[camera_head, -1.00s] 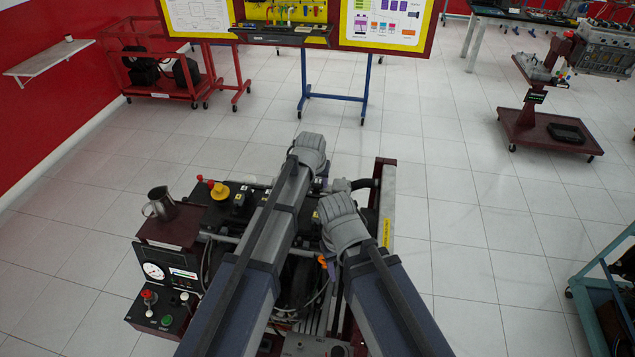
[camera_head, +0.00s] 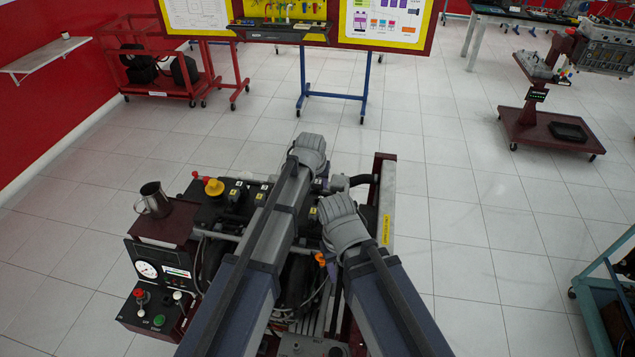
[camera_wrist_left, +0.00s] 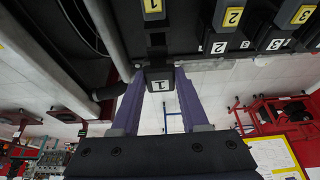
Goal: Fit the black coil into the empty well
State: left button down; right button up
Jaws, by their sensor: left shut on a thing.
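The black coil (camera_wrist_left: 160,84), a small block with a white label "1", sits between the two purple fingers of my left gripper (camera_wrist_left: 160,80) in the left wrist view. The fingers are shut on it, just below the engine's dark edge. In the head view my left arm (camera_head: 270,225) reaches over the engine trainer (camera_head: 388,205), and its wrist hides the fingers and coil. I cannot make out the empty well clearly.
Fixed coils with yellow number tags (camera_wrist_left: 232,16) line the engine at the upper right of the wrist view. A grey pipe (camera_wrist_left: 108,35) runs close on the left. A metal mug (camera_head: 153,200) and a gauge panel (camera_head: 147,270) stand at the trainer's left.

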aim_at(317, 191)
pick_arm(q)
jog(key=shift+f, duration=0.55)
pick_arm(e)
jog(key=shift+f, duration=0.5)
pick_arm(q)
jog(key=shift+f+b, duration=0.75)
jog(key=shift+b, duration=0.1)
pick_arm(e)
jog(key=shift+f, duration=0.8)
pick_arm(q)
jog(key=shift+f+b, duration=0.7)
jog(key=shift+f, duration=0.05)
pick_arm(e)
jog(key=shift+f, duration=0.7)
pick_arm(q)
jog(key=shift+f+b, duration=0.4)
jog(key=shift+b, duration=0.05)
pick_arm(e)
jog(key=shift+f, duration=0.4)
pick_arm(q)
jog(key=shift+f+b, duration=0.35)
jog(key=shift+f, duration=0.05)
pick_arm(e)
jog(key=shift+f, duration=0.4)
jog(key=shift+f, duration=0.1)
pick_arm(q)
grip_release()
